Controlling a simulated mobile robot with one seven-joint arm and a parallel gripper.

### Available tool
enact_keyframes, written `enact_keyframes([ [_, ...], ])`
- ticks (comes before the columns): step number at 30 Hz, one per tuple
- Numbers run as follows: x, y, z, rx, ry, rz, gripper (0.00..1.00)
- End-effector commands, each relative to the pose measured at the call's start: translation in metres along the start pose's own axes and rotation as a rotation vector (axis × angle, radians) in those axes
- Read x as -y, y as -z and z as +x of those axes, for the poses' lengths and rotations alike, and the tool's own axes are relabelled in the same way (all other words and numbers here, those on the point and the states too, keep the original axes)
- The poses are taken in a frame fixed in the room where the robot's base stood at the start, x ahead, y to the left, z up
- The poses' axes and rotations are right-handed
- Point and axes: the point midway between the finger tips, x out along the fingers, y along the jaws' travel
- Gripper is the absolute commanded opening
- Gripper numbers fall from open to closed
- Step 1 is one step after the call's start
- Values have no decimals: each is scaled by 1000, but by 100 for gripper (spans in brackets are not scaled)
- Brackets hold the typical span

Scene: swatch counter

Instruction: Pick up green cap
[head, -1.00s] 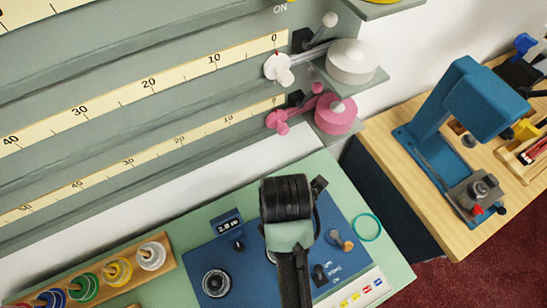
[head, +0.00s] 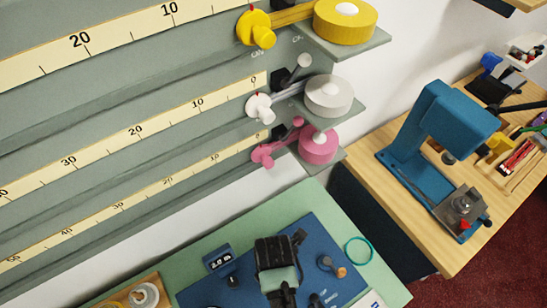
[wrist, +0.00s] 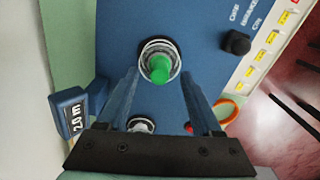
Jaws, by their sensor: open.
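The green cap (wrist: 160,68) shows in the wrist view, upright on the blue panel (wrist: 205,62) with a pale, clear-looking ring around its base. My gripper (wrist: 159,77) is open, its two blue fingers on either side of the cap's near side and apart from it. Nothing is held between the fingers. How high the fingertips are above the panel is hard to tell. In the head view my wrist hides the cap and my fingertips.
The wrist view shows a black knob (wrist: 236,42), a small display (wrist: 72,113) and an orange ring (wrist: 228,108) close by. In the head view, yellow, white and pink reels (head: 318,146) stand above the panel, and a blue press (head: 440,125) stands on the wooden table.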

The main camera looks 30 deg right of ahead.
Motion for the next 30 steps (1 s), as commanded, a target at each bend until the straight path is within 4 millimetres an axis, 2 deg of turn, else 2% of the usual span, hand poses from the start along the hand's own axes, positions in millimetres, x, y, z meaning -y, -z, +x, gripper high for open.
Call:
enact_keyframes([
  [4, 0, 0, 12, 0, 1, -1, 66],
  [11, 0, 0, 13, 1, -1, -1, 66],
  [14, 0, 0, 13, 1, -1, -1, 52],
  [21, 0, 0, 13, 1, -1, -1, 9],
  [23, 0, 0, 13, 1, -1, -1, 0],
  [30, 0, 0, 13, 1, -1, -1, 0],
])
